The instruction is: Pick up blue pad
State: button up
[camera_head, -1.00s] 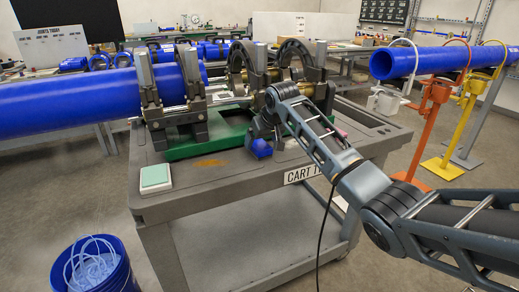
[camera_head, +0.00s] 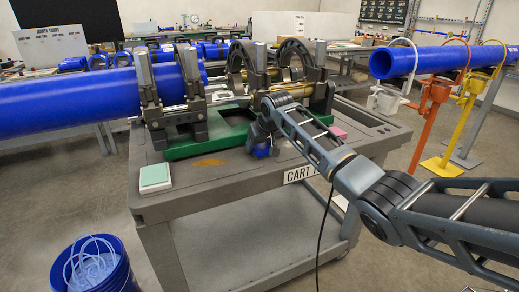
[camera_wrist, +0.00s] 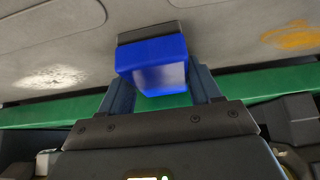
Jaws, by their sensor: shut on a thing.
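The blue pad (camera_wrist: 152,62) is a small blue block with a dark grey strip along its far edge. In the wrist view it sits between the two fingers of my gripper (camera_wrist: 160,82), which is shut on it. In the head view the blue pad (camera_head: 263,151) shows only in part below my gripper (camera_head: 260,143), which hides the rest. It is low over the grey cart top (camera_head: 215,182), in front of the green machine base. I cannot tell whether it touches the cart top.
The green machine base (camera_head: 185,151) and its clamps stand close behind my gripper. A pale green pad (camera_head: 155,178) lies at the cart's left corner, and a pink pad (camera_head: 338,132) lies to the right. A blue bucket (camera_head: 97,268) stands on the floor at lower left.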

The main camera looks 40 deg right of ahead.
jog(key=c, duration=0.4)
jog(key=shift+o, duration=0.2)
jog(key=shift+r, duration=0.25)
notch_tip(320, 180, up, 4)
jog(key=shift+d+r, duration=0.1)
jog(key=s+d+r, duration=0.2)
jog(key=d+r, duration=0.1)
jog(key=d, duration=0.2)
jog(key=s+d+r+b, duration=0.1)
jog(key=s+d+r, duration=0.1)
jog(key=d, duration=0.3)
jog(key=shift+s+d+r, duration=0.25)
jog(key=shift+s+r, duration=0.15)
jog(key=shift+r, duration=0.3)
